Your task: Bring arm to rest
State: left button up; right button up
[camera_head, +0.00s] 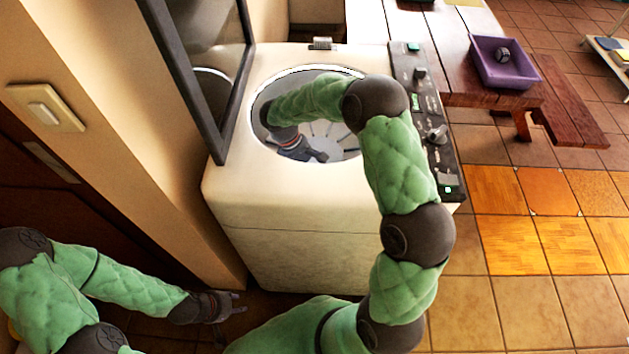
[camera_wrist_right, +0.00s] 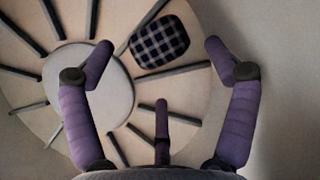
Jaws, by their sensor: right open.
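My right arm (camera_head: 402,165) reaches over the front of the white top-loading washer (camera_head: 300,205) and bends down into its open drum. My right gripper (camera_head: 312,154) is inside the drum. In the right wrist view its purple-looking fingers (camera_wrist_right: 160,48) are spread wide with nothing held. A small dark checked item (camera_wrist_right: 159,42) lies on the ribbed drum floor beyond and between the fingertips. I do not see it in the head view. My left gripper (camera_head: 238,303) hangs low at the washer's front left, with its fingers apart and empty.
The dark-framed washer lid (camera_head: 240,95) stands raised at the drum's left, next to the wall. The control panel (camera_head: 425,110) runs along the right side. A wooden table (camera_head: 455,65) with a purple bin (camera_head: 507,75) stands right. Tiled floor (camera_head: 500,310) is clear at lower right.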

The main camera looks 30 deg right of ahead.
jog(key=v, duration=0.3)
jog(key=shift+w+r, duration=0.1)
jog(key=shift+r, duration=0.1)
